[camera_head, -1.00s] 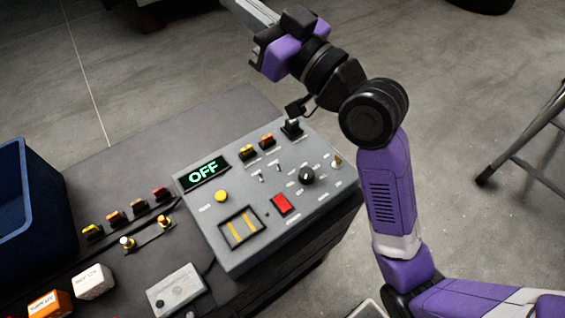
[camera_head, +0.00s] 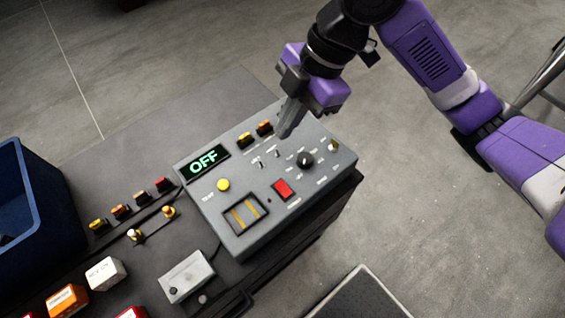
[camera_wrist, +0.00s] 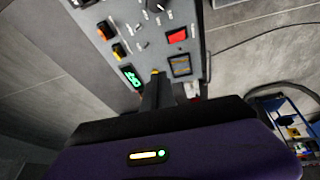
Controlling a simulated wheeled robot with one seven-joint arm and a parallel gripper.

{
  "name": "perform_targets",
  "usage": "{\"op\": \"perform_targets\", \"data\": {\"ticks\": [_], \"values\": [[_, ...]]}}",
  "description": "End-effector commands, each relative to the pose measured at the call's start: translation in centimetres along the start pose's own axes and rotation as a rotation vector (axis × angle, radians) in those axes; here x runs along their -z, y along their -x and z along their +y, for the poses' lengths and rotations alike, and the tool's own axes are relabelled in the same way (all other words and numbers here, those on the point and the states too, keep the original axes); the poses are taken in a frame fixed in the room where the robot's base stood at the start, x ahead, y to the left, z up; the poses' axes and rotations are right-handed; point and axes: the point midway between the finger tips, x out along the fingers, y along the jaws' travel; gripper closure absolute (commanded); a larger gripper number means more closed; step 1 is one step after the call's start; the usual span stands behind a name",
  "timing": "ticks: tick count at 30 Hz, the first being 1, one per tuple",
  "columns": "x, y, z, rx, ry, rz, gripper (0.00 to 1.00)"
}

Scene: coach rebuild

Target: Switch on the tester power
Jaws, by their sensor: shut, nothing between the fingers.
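The tester (camera_head: 255,219) is a grey box on a dark bench. Its display (camera_head: 203,160) reads OFF in green in the head view, and the display also shows in the wrist view (camera_wrist: 131,76). Its panel has a red rocker (camera_head: 284,189), a black knob (camera_head: 305,159), a yellow button (camera_head: 223,185) and small toggle switches (camera_head: 276,151). My gripper (camera_head: 286,134) is shut and empty, fingers pointing down at the panel's far edge, hiding the black switch there. I cannot tell whether it touches. In the wrist view the fingers (camera_wrist: 160,84) overlap the panel.
A blue bin (camera_head: 30,205) stands at the left of the bench. Coloured connectors (camera_head: 120,212), a small grey box (camera_head: 186,276) and white and orange blocks (camera_head: 105,273) lie left of the tester. Clear floor lies beyond the bench.

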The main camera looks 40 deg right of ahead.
Motion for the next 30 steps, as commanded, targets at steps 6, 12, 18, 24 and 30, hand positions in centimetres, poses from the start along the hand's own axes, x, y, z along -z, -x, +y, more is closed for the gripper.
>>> {"op": "perform_targets", "data": {"ticks": [6,12,18,24,30], "values": [[-1.8,0.2,-2.1,0.091,0.064,-0.071,1.0],[-1.9,0.2,-2.2,0.093,0.076,-0.075,1.0],[-1.9,0.1,-2.2,0.092,0.075,-0.073,1.0],[-2.0,-1.6,-2.4,0.095,0.073,-0.071,1.0],[-2.2,-5.3,-2.7,0.093,0.072,-0.07,1.0]]}}
